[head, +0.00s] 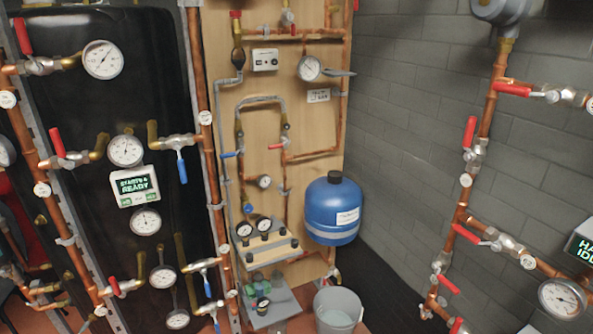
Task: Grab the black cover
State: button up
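Two black things could be the black cover, and I cannot tell which is meant. One is a small black cap (335,177) on top of the blue tank (331,207), which hangs against the wooden board right of centre. The cap sits upright on the tank, and nothing blocks it from view. The other is a large glossy black panel (75,115) at the left, behind copper pipes, gauges and valves that partly hide it. My gripper is not in the head view.
Copper pipes with red-handled valves (470,132) stick out along the grey block wall (410,120) at the right. A grey bucket (338,308) stands on the floor below the tank. Gauges sit on a grey shelf (275,253) left of the tank. Dark floor lies right of the bucket.

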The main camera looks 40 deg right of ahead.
aim_at(335, 177)
jog(key=z, duration=4.5)
jog(key=i, duration=0.1)
jog(key=u, duration=2.85)
jog(key=k, duration=0.95)
jog(key=u, duration=0.15)
jog(key=i, duration=0.65)
jog(key=z, duration=0.05)
